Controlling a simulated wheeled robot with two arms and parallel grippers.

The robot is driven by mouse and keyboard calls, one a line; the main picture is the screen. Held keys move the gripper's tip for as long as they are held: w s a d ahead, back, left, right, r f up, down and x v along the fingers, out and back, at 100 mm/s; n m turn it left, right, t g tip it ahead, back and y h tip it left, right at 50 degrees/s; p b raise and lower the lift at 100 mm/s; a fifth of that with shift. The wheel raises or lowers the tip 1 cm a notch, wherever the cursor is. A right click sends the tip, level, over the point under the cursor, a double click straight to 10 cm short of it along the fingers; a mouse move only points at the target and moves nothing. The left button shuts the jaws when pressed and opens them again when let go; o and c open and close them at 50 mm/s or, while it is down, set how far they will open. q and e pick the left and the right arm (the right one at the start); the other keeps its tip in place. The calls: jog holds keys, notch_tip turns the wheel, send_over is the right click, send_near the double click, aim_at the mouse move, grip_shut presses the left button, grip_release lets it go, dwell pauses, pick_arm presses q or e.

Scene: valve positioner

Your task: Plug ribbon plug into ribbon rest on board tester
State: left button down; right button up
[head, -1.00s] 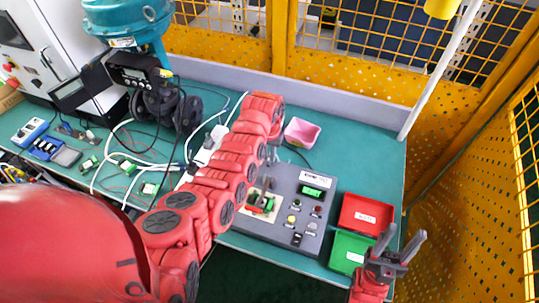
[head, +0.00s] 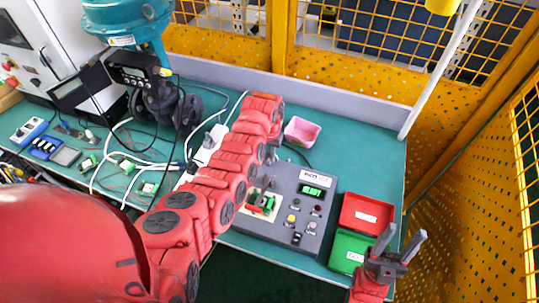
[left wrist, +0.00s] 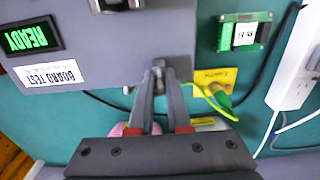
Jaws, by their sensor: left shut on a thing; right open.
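The board tester (head: 318,215) is a grey box on the green bench, with a lit green display, buttons and a green board on its top. It shows upside down in the left wrist view (left wrist: 100,75), with its READY display and BOARD TEST label. My left gripper (left wrist: 158,72) is shut on a small grey piece, likely the ribbon plug (left wrist: 159,64), at the tester's edge. The jaws mostly hide it, and I cannot tell whether it is seated. The ribbon rest is not clearly visible. My right gripper (head: 397,240) is open and empty in front of the green bin.
A red bin (head: 366,213) and a green bin (head: 350,250) stand right of the tester. A pink tray (head: 302,131) lies behind it. A white power strip (left wrist: 294,70), a green board (left wrist: 243,32) and loose wires lie close by. My left arm crosses the bench.

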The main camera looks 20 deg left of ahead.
pick_arm(q)
jog(key=shift+s+f, duration=0.1)
dwell(0.7)
jog(key=shift+c, duration=2.4)
grip_release()
jog(key=shift+r+p, duration=0.55)
jog(key=shift+r, duration=0.85)
jog(key=shift+r+p, duration=0.6)
jog(key=shift+r, duration=1.55)
